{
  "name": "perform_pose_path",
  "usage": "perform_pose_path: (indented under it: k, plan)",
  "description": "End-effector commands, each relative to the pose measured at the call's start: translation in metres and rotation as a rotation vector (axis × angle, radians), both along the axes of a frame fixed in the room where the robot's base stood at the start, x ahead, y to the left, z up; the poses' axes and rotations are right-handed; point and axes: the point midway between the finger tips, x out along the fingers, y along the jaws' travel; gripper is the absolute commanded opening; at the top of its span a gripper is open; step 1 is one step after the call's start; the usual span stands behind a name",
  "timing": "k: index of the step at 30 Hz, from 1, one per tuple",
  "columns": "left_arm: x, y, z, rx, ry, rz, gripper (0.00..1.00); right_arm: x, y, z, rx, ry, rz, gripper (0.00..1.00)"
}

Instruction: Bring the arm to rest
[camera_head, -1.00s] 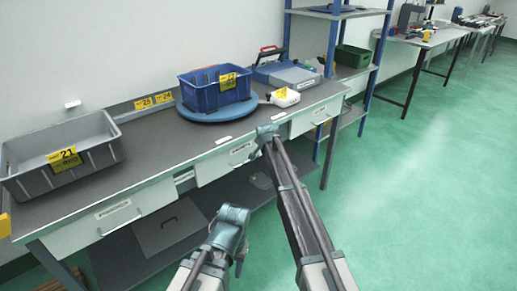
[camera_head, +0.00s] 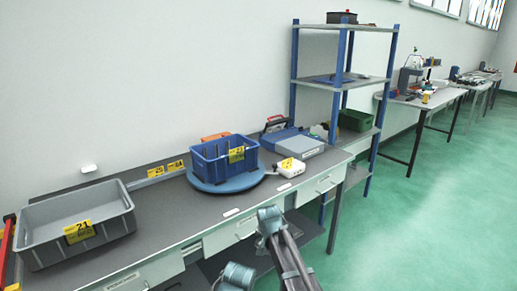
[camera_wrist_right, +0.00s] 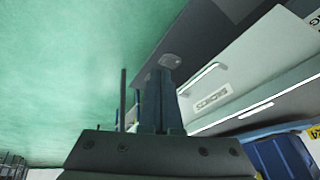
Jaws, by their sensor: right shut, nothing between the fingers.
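My right arm (camera_head: 280,245) and my left arm (camera_head: 237,277) show at the bottom middle of the head view, in front of the workbench. Neither gripper can be made out there. In the right wrist view my right gripper (camera_wrist_right: 155,85) is shut, with nothing between its fingers. It shows against the green floor and the bench's drawer fronts, apart from them as far as I can see.
The grey workbench (camera_head: 180,220) holds a grey crate (camera_head: 40,254), a blue crate (camera_head: 212,174) on a round blue base (camera_head: 205,187) and a blue case (camera_head: 285,140). A blue shelf rack (camera_head: 345,77) stands beyond it. Green floor (camera_head: 420,220) is free at right.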

Motion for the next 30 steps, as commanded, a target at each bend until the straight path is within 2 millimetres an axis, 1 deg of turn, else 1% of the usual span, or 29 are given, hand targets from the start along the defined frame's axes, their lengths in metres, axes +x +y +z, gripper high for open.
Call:
perform_pose_path:
  k: [1, 2, 3, 5, 6, 8, 9, 12, 15, 18, 21, 30]
  plan:
    - [0.0, 0.0, 0.013, 0.0, 0.0, 0.0, 0.45, -0.053, 0.0, 0.008, -0.039, 0.056, 0.081, 0.0]
    - [0.0, 0.0, 0.016, 0.0, 0.0, 0.0, 0.45, -0.075, 0.001, 0.009, -0.062, 0.09, 0.132, 0.0]
    - [0.0, 0.0, 0.02, 0.0, 0.0, 0.0, 0.45, -0.105, 0.001, 0.01, -0.092, 0.135, 0.199, 0.0]
    - [0.0, 0.0, 0.026, 0.0, 0.0, 0.0, 0.45, -0.146, 0.001, 0.013, -0.13, 0.2, 0.299, 0.0]
    - [0.0, 0.0, 0.03, 0.0, 0.0, 0.0, 0.45, -0.172, 0.0, 0.015, -0.152, 0.24, 0.362, 0.0]
    - [0.0, 0.0, 0.035, 0.0, 0.0, 0.0, 0.45, -0.208, -0.003, 0.018, -0.179, 0.297, 0.45, 0.0]
    - [0.0, 0.0, 0.038, 0.0, 0.0, 0.0, 0.45, -0.229, -0.004, 0.02, -0.194, 0.331, 0.505, 0.0]
    - [0.0, 0.0, 0.043, 0.0, 0.0, 0.0, 0.45, -0.271, -0.009, 0.025, -0.22, 0.403, 0.618, 0.0]
    - [0.0, 0.0, 0.046, 0.0, 0.0, 0.0, 0.45, -0.298, -0.012, 0.028, -0.235, 0.449, 0.696, 0.0]
    - [0.0, 0.0, 0.048, 0.0, 0.0, 0.0, 0.45, -0.311, -0.013, 0.029, -0.241, 0.473, 0.736, 0.0]
    - [0.0, 0.0, 0.048, 0.0, 0.0, 0.0, 0.45, -0.314, -0.014, 0.029, -0.243, 0.481, 0.75, 0.0]
    - [0.0, 0.0, 0.047, 0.0, 0.0, 0.0, 0.45, -0.313, -0.014, 0.029, -0.243, 0.482, 0.751, 0.0]
